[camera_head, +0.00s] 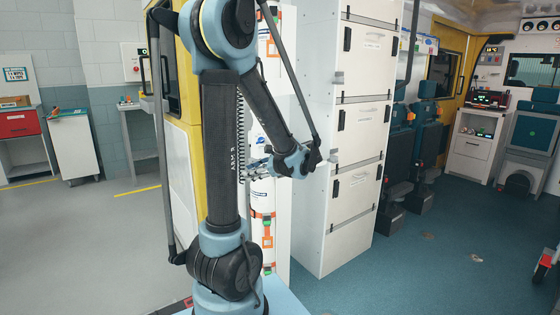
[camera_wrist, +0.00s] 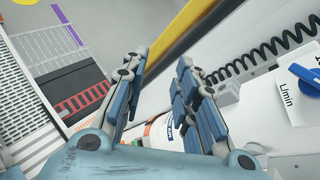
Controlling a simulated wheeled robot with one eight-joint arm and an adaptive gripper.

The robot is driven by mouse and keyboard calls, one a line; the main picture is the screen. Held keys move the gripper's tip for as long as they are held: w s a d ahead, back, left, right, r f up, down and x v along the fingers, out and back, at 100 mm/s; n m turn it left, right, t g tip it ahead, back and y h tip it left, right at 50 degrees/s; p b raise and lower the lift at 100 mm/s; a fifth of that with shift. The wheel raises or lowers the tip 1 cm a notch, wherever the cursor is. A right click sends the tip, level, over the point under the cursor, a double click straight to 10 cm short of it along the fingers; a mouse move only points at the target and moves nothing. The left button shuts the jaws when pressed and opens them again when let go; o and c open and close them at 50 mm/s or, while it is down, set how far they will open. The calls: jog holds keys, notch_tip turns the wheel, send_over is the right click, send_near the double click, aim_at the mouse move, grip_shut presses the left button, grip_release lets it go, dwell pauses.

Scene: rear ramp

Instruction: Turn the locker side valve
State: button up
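A blue knob (camera_wrist: 308,78) on a white box marked "L/min" (camera_wrist: 285,108) is cut by the right edge of the wrist view. It is the only valve-like part I can make out; I cannot tell if it is the locker side valve. My gripper (camera_wrist: 160,75) is open, its two blue-padded fingers apart, with the knob to the right of them. In the head view, my gripper (camera_head: 259,168) is small, in front of a white cylinder (camera_head: 262,195) and left of the tall white locker (camera_head: 352,140). The cylinder's top appears between the finger bases (camera_wrist: 163,132).
A coiled black hose (camera_wrist: 265,58) runs beside the right finger. A yellow edge (camera_wrist: 180,32) crosses beyond the fingertips. A yellow-framed cabinet (camera_head: 182,110) stands left of my arm. Seats (camera_head: 428,130) line the right, with open blue floor (camera_head: 440,250) in front.

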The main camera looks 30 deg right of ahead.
jog(key=s+d+m+t+h, duration=0.1)
jog(key=s+d+m+t, duration=0.25)
jog(key=s+d, duration=0.45)
jog(key=s+d+m+t+h, duration=0.1)
jog(key=s+d+m+t, duration=0.3)
jog(key=d, duration=0.8)
jog(key=w+a, duration=0.2)
jog(key=w, duration=0.6)
jog(key=w+a+g, duration=0.1)
jog(key=w+a, duration=0.1)
jog(key=w, duration=0.7)
jog(key=shift+a+r+m+h, duration=0.25)
jog(key=shift+m+h, duration=0.05)
jog(key=shift+m, duration=0.15)
grip_shut()
